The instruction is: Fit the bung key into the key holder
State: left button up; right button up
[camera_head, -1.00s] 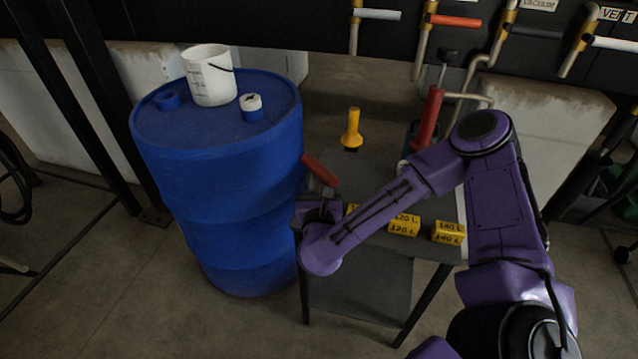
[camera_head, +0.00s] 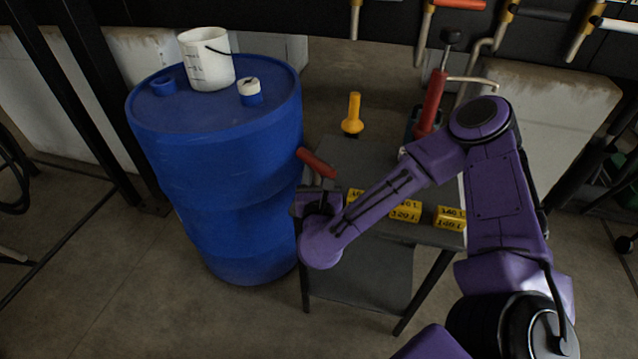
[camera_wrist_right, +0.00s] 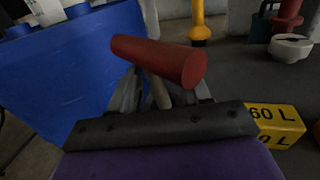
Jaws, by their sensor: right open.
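The bung key has a red cylindrical handle (camera_head: 316,163) over a thin shaft. In the wrist view its red handle (camera_wrist_right: 160,60) lies crosswise in front of my right gripper (camera_wrist_right: 163,92), with the pale shaft (camera_wrist_right: 160,94) between the two fingers. The right gripper (camera_head: 318,196) is open around the shaft, at the left edge of the dark table. The shaft's lower end is hidden. I cannot make out the key holder, and cannot tell whether the key stands in anything. My left gripper is not in view.
A blue drum (camera_head: 215,190) with a white bucket (camera_head: 207,60) stands close left of the table (camera_head: 375,160). Yellow litre-marked blocks (camera_head: 405,211) lie right of the gripper. A yellow tool (camera_head: 353,115) and a red-bodied device (camera_head: 431,105) stand farther back. Pipes with coloured handles hang behind.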

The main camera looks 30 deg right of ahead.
jog(key=b+v, duration=0.1)
jog(key=v, duration=0.9)
jog(key=shift+b, duration=0.35)
jog(key=shift+w, duration=0.1)
jog(key=a+f+n+g+y+p, duration=0.35)
jog(key=f+n+y, duration=0.65)
jog(key=n, duration=1.6)
jog(key=s+d+f+n+g+h+p, duration=0.1)
jog(key=s+d+f+n+g, duration=0.1)
jog(key=s, duration=0.5)
jog(key=s+d+f+n+g+h+p, duration=0.1)
jog(key=s+d+f+n+g+p, duration=0.1)
jog(key=s+f, duration=0.4)
jog(key=s+d+f+n+g+h+p, duration=0.1)
jog(key=s+d+f+n+g, duration=0.3)
jog(key=s+n, duration=0.2)
jog(key=shift+s+f, duration=0.15)
jog(key=shift+s, duration=0.75)
